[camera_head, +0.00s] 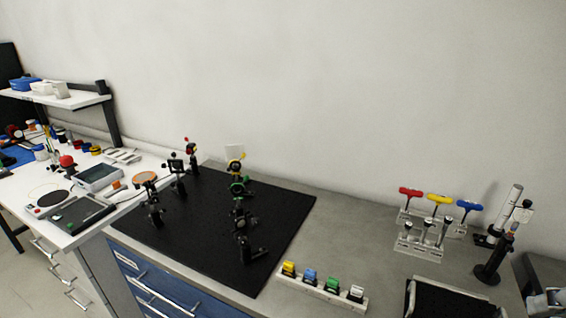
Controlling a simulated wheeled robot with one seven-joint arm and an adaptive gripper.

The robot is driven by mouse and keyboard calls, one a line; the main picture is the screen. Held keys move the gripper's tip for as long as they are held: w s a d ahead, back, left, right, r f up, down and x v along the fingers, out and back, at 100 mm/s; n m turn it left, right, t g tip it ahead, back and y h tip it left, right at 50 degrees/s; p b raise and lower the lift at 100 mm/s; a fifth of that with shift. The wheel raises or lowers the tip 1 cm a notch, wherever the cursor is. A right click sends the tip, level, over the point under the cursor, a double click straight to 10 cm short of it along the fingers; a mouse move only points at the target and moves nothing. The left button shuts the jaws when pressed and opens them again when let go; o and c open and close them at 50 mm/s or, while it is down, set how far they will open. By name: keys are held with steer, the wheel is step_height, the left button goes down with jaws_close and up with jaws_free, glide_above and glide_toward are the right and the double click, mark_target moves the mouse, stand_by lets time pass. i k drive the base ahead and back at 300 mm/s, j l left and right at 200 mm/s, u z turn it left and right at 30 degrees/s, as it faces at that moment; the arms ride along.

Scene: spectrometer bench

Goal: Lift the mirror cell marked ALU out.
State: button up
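No ALU marking is legible at this size, so I cannot tell which piece is the ALU mirror cell. A pale rack (319,296) at the bench's front edge holds a row of small dark pieces with coloured tops: yellow (289,268), blue (310,276), green (332,284) and white (356,293). Several black optic mounts stand on the black board (284,222), one with a yellow part (236,166) and one with a green part (238,187). My gripper is not in view.
A clear stand (418,245) holds red, yellow and blue T-handled tools. A black post stand (487,272) is at the right, and a dark tray-like object (455,300) is at the front. A cluttered white table (100,205) adjoins at the left. Bare grey bench (345,235) lies between board and tools.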

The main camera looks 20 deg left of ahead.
mark_target(309, 278)
steer(key=u, duration=1.75)
steer(key=z, duration=0.7)
steer(key=k+j+z, duration=0.1)
steer(key=k+z, duration=0.15)
steer(key=i+j+z, duration=0.4)
steer(key=z, duration=0.15)
steer(key=j, duration=0.1)
